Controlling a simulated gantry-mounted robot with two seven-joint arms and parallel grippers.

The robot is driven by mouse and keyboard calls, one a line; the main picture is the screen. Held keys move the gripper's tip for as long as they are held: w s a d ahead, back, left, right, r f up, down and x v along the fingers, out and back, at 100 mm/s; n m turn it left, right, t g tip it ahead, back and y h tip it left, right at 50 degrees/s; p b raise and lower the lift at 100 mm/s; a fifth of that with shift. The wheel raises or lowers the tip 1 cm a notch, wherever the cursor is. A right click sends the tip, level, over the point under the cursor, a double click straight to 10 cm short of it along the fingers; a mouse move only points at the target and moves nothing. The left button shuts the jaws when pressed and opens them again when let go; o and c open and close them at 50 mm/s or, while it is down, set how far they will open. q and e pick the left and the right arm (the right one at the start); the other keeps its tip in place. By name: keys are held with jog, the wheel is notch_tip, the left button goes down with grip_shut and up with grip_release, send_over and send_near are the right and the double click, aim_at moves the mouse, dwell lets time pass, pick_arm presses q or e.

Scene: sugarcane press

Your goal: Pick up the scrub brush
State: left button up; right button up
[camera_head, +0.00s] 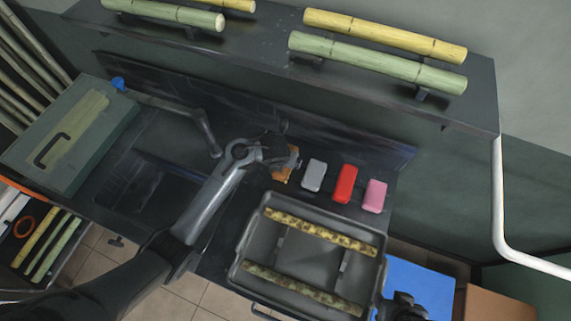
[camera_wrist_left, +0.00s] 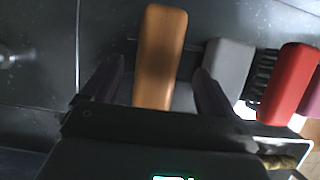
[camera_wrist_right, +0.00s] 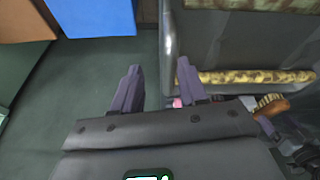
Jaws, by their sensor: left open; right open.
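A brown wooden block-shaped piece (camera_head: 283,172), which looks like the scrub brush's wooden back, lies on the dark counter at the left end of a short row. My left gripper (camera_head: 277,152) is over its far part and hides some of it. In the left wrist view the wooden piece (camera_wrist_left: 160,55) stands between the two open fingers of my left gripper (camera_wrist_left: 158,80); I cannot tell whether they touch it. Its underside is hidden. My right gripper (camera_wrist_right: 158,68) is open and empty beside the tray, and in the head view only a dark part of it shows at the bottom edge.
Right of the wooden piece lie a grey block (camera_head: 314,175), a red block (camera_head: 345,183) with dark bristles beside it, and a pink block (camera_head: 375,195). A grey tray (camera_head: 246,245) with two cane pieces is in front. A raised shelf (camera_head: 270,45) holding cane stands behind.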

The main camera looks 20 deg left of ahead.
pick_arm(q)
jog(key=b+x, duration=0.1)
jog(key=x, duration=0.3)
jog(key=shift+s+a, duration=0.1)
jog(key=shift+a, duration=0.05)
jog(key=shift+f, duration=0.2)
dwell(0.6)
jog(key=c, duration=1.2)
jog(key=shift+o, duration=0.2)
jog(key=shift+r, duration=0.2)
